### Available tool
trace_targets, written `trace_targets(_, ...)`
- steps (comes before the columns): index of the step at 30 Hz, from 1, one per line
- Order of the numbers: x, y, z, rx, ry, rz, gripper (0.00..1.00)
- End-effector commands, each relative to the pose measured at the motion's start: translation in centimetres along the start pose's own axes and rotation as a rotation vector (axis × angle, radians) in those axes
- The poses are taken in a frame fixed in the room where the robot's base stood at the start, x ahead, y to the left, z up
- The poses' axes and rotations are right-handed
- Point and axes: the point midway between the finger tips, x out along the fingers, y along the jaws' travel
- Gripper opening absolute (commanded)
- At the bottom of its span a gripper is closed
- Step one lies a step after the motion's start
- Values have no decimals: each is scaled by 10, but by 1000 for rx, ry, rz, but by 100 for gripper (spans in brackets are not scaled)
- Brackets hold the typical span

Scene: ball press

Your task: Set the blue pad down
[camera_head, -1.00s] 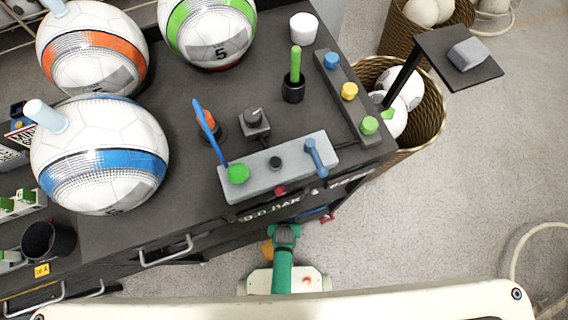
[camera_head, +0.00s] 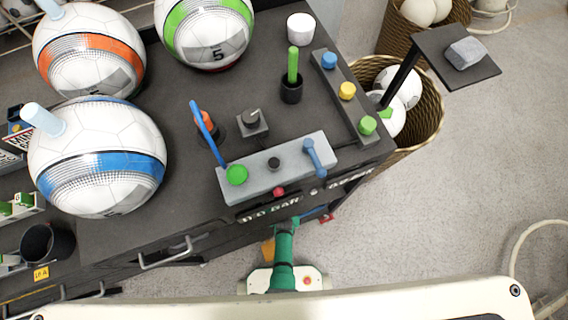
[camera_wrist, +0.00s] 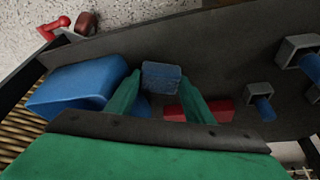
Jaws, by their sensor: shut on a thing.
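In the wrist view the blue pad (camera_wrist: 161,76) is a small, rough-faced block between the two green fingertips of my gripper (camera_wrist: 160,84). My gripper is shut on it. The pad appears over a dark panel or shelf surface; I cannot tell whether it touches it. In the head view my green arm reaches in at the front of the workbench (camera_head: 150,222), below its top edge, and the gripper and pad are hidden there.
In the wrist view a larger blue bin (camera_wrist: 78,84) is close left of the fingers. A red block (camera_wrist: 222,111) lies behind the right finger. Grey brackets with blue pegs (camera_wrist: 264,108) are at right. Balls and a grey control box (camera_head: 255,178) occupy the bench top.

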Motion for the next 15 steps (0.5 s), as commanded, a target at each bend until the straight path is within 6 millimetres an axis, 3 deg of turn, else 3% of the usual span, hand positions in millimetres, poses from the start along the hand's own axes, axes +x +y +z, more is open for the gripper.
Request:
trace_targets(12,4,2,2,5,0,2,19)
trace_targets(13,3,2,2,5,-1,2,55)
trace_targets(15,3,2,2,4,0,2,55)
